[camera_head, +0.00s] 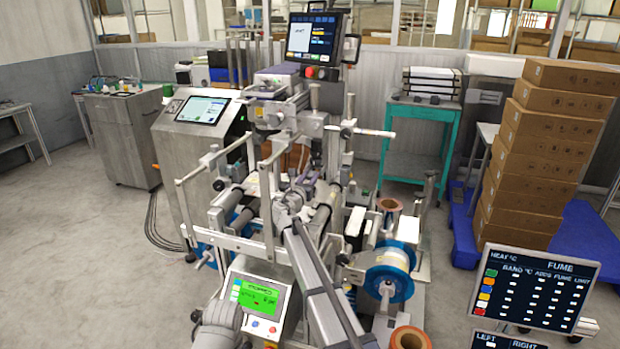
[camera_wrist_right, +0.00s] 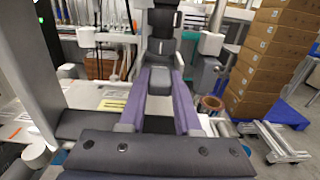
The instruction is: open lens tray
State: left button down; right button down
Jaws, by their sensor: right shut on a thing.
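My right gripper (camera_head: 303,178) reaches in from the bottom of the head view to the middle of the film-reel machine (camera_head: 262,205). In the right wrist view its two purple fingers (camera_wrist_right: 162,76) point away from the camera with a narrow gap between them. Their tips close on a grey part (camera_wrist_right: 160,52) of the machine. This part may be the lens tray, but its outline is too small and covered to tell, and I cannot tell how far it is open. My left gripper is not in view.
A green-lit control panel (camera_head: 258,297) sits at the machine's front. Posts and rollers stand around my right gripper. A blue-flanged reel (camera_head: 388,272) is on the right. Stacked cartons (camera_head: 545,150) stand further right. Open floor (camera_head: 95,250) lies to the left.

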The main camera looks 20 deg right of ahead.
dwell(0.4)
jog(key=v, duration=0.6)
jog(key=shift+s+a, duration=0.1)
jog(key=c, duration=0.6)
grip_release()
jog(key=v, duration=0.7)
jog(key=shift+s+a, duration=0.2)
jog(key=shift+s, duration=0.1)
